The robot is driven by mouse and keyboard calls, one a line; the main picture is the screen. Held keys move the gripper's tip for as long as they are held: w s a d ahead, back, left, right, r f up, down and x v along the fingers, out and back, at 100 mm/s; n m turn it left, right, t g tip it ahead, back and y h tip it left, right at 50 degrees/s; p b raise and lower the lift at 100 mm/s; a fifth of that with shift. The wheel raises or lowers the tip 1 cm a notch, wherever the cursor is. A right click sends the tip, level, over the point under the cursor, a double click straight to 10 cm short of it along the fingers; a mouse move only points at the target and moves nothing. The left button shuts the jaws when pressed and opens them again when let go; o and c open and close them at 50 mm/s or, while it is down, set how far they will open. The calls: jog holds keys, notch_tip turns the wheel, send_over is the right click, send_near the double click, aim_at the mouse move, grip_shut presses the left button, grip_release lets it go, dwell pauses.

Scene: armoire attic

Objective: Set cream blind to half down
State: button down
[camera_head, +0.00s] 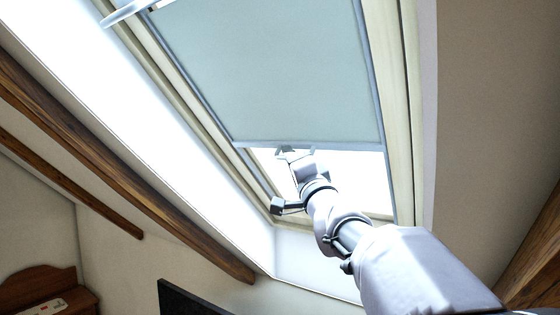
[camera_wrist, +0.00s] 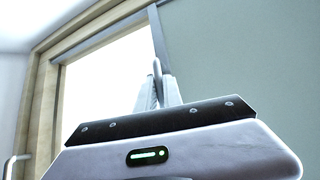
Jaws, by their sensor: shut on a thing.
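The blind (camera_head: 270,75) is a flat pale sheet that looks grey-green in this light, set in a sloping roof window. Its straight bottom bar (camera_head: 330,146) crosses the window well below the middle, with a bright strip of bare glass under it. My gripper (camera_head: 295,152) reaches up from the lower right to this bar. In the wrist view, my gripper (camera_wrist: 158,88) is shut at the bar's edge, its fingers close together on a small grip piece. The blind (camera_wrist: 245,70) fills the right of that view. The exact contact is small and partly hidden by the fingers.
The pale wooden window frame (camera_head: 404,120) and the white reveal (camera_head: 150,130) border the opening. A silvery bar (camera_head: 128,10) crosses the top left. Dark roof beams (camera_head: 100,165) slope at left. A dark panel (camera_head: 180,300) and a wooden headboard-like piece (camera_head: 45,290) stand below.

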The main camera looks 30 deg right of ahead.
jog(key=c, duration=1.8)
grip_release()
jog(key=b+v, duration=0.4)
jog(key=v, duration=1.3)
jog(key=shift+s+b, duration=0.2)
jog(key=shift+b, duration=0.2)
jog(key=shift+f, duration=0.1)
